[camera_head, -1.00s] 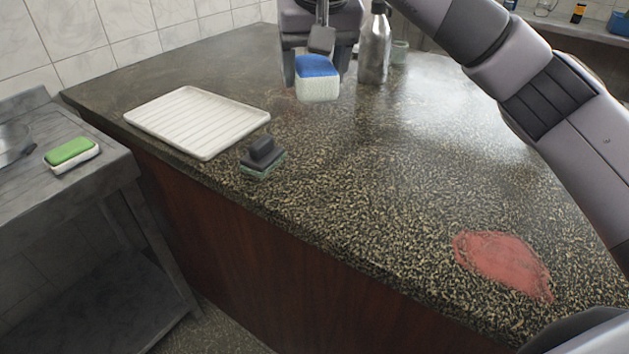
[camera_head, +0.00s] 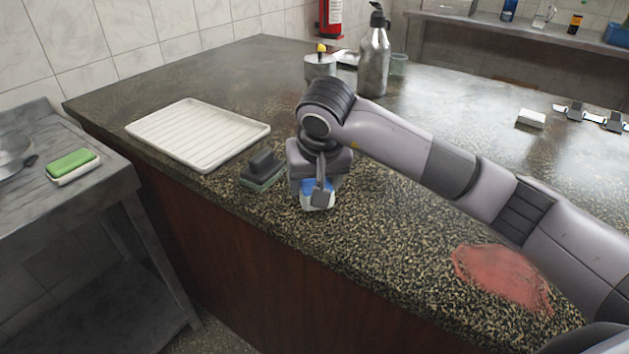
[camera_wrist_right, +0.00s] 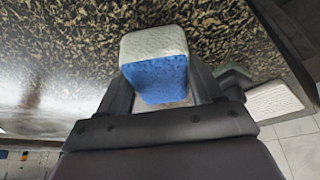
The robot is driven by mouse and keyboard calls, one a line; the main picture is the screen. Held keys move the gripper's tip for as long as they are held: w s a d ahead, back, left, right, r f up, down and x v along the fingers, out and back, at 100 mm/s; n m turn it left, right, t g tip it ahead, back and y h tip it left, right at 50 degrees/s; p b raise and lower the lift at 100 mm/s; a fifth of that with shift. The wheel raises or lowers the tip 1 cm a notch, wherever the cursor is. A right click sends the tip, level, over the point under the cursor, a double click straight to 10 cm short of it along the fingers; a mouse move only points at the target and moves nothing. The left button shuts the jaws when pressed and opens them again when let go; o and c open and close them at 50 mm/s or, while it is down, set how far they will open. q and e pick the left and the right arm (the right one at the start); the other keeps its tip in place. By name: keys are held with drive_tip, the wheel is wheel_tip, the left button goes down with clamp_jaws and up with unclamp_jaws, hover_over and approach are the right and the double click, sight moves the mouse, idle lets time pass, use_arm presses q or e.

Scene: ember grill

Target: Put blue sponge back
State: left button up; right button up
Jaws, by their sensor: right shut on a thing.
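The blue sponge (camera_head: 318,200) has a blue layer and a white layer. My right gripper (camera_head: 320,188) is shut on it, near the counter's front edge, just right of a dark scrubber block. In the right wrist view the sponge (camera_wrist_right: 155,62) sits between the two fingers, white side away from the palm. I cannot tell whether it touches the counter. The white ribbed tray (camera_head: 198,134) lies empty at the left end of the counter. My left gripper is not in view.
The dark scrubber block with a green pad (camera_head: 262,170) stands between tray and gripper. A steel bottle (camera_head: 373,65) and a lidded pot (camera_head: 320,66) stand farther back. A red stain (camera_head: 500,275) marks the counter at right. A green sponge (camera_head: 71,160) lies on the side table.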

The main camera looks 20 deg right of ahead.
drive_tip(key=shift+f, duration=0.25)
drive_tip(key=shift+f, duration=0.2)
drive_tip(key=o, duration=1)
drive_tip(key=shift+r, duration=0.15)
drive_tip(key=shift+r, duration=0.2)
drive_tip(key=v, duration=1.1)
drive_tip(key=shift+s+r+b, duration=0.15)
drive_tip(key=shift+r+b, duration=0.15)
drive_tip(key=shift+r, duration=0.05)
